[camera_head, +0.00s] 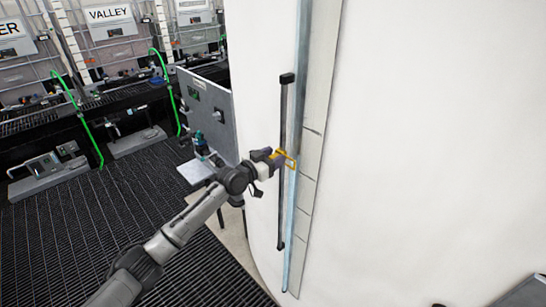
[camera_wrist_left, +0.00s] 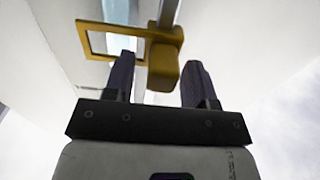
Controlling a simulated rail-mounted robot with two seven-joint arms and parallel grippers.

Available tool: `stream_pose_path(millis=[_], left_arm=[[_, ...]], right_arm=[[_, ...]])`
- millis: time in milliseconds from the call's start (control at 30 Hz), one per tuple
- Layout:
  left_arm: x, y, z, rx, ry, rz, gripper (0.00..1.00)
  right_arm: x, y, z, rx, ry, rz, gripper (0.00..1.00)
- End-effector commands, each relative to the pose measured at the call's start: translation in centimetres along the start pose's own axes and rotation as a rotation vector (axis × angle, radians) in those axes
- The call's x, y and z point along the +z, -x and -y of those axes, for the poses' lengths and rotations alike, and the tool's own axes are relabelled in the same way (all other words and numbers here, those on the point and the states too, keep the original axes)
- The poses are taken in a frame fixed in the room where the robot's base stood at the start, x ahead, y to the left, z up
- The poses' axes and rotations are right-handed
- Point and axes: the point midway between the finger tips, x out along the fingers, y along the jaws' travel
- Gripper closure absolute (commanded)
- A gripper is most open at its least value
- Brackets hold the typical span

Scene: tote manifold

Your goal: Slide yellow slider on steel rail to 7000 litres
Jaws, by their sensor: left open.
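The yellow slider (camera_head: 284,153), a block with an open rectangular frame, sits on the dark vertical steel rail (camera_head: 285,115), a little above the rail's middle. In the left wrist view the slider (camera_wrist_left: 164,66) shows its block between the fingertips and its frame out to the left. The rail (camera_wrist_left: 168,12) runs up behind it. My left gripper (camera_head: 269,156) is at the slider in the head view. Its fingers (camera_wrist_left: 159,78) are open, with gaps showing beside the block. No litre marks are legible. My right gripper is not in view.
A pale blue vertical strip (camera_head: 292,215) and a jointed light panel strip (camera_head: 312,140) run beside the rail on the large white tank (camera_head: 430,150). A grey panel (camera_head: 208,112) stands to the left. Dark grating floor (camera_head: 60,240) lies left of my arm.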

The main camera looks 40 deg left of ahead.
Motion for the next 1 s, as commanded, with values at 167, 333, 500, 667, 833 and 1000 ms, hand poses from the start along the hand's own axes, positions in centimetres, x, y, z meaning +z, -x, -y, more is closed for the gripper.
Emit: stream_pose_path(millis=[167, 333, 500, 667, 833, 1000], left_arm=[[0.04, -0.10, 0.00, 0.000, 0.000, 0.001, 0.49], [0.05, -0.08, -0.01, 0.000, 0.000, 0.001, 0.53], [0.05, -0.08, -0.01, 0.000, 0.000, 0.001, 0.69], [0.06, -0.07, -0.01, 0.000, 0.000, 0.001, 0.84], [0.05, -0.07, 0.00, 0.000, 0.000, 0.001, 1.00], [0.05, -0.07, 0.00, 0.000, 0.000, 0.001, 1.00]], right_arm=[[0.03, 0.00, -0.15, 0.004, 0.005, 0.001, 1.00], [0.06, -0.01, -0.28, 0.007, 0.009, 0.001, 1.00], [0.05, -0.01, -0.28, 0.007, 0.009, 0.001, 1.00], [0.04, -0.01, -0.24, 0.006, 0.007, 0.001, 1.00], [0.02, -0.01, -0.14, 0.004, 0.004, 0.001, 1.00], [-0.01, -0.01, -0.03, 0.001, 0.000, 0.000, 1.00]])
